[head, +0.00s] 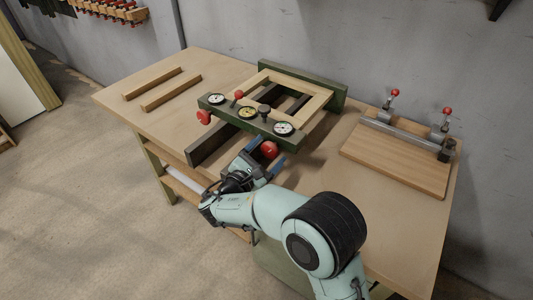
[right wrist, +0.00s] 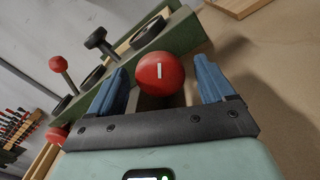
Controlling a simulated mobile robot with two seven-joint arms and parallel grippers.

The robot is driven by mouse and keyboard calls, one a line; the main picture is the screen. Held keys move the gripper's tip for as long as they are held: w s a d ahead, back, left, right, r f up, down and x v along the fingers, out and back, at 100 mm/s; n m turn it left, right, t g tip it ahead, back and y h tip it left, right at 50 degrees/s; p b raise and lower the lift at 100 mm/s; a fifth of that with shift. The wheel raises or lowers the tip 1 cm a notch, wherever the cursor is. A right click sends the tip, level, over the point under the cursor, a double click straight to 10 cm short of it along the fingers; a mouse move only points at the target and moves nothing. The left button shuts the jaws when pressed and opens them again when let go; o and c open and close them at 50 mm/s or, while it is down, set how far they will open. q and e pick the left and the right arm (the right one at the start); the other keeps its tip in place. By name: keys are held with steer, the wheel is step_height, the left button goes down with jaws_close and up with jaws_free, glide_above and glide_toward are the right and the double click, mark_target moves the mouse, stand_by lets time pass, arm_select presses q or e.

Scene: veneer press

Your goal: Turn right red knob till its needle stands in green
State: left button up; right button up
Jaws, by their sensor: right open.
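The right red knob (head: 269,149) sits on the front of the green press beam (head: 250,118), below the right gauge (head: 283,128). In the right wrist view the knob (right wrist: 160,73) shows a short white mark on its face. My right gripper (head: 268,163) is open, and its blue fingers (right wrist: 165,85) stand on either side of the knob, with gaps visible. The right gauge has a white face in the head view; its needle is too small to read. In the right wrist view that gauge (right wrist: 148,32) is seen edge-on. My left gripper is not in view.
A left red knob (head: 203,117), two more gauges, a red-topped lever (head: 239,95) and a dark knob (head: 264,111) are on the beam. A wooden frame (head: 290,85) lies behind it. A clamp board (head: 395,160) is at right, two wood strips (head: 170,90) at left.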

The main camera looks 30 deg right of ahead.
steer(key=c, duration=1.1)
steer(key=shift+o, duration=0.2)
steer(key=m+b, duration=0.1)
steer(key=m, duration=0.2)
steer(key=shift+f+b, duration=0.15)
steer(key=shift+b, duration=0.15)
steer(key=shift+m, duration=0.7)
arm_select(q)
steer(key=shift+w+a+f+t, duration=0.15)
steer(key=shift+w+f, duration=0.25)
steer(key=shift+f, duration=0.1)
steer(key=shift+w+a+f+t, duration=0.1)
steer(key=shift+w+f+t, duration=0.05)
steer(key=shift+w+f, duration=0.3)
arm_select(e)
steer(key=o, duration=1.1)
steer(key=shift+c, duration=0.2)
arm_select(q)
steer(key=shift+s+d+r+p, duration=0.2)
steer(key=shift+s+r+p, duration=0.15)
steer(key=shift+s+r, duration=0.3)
arm_select(e)
steer(key=v, duration=1.3)
steer(key=shift+a, duration=0.25)
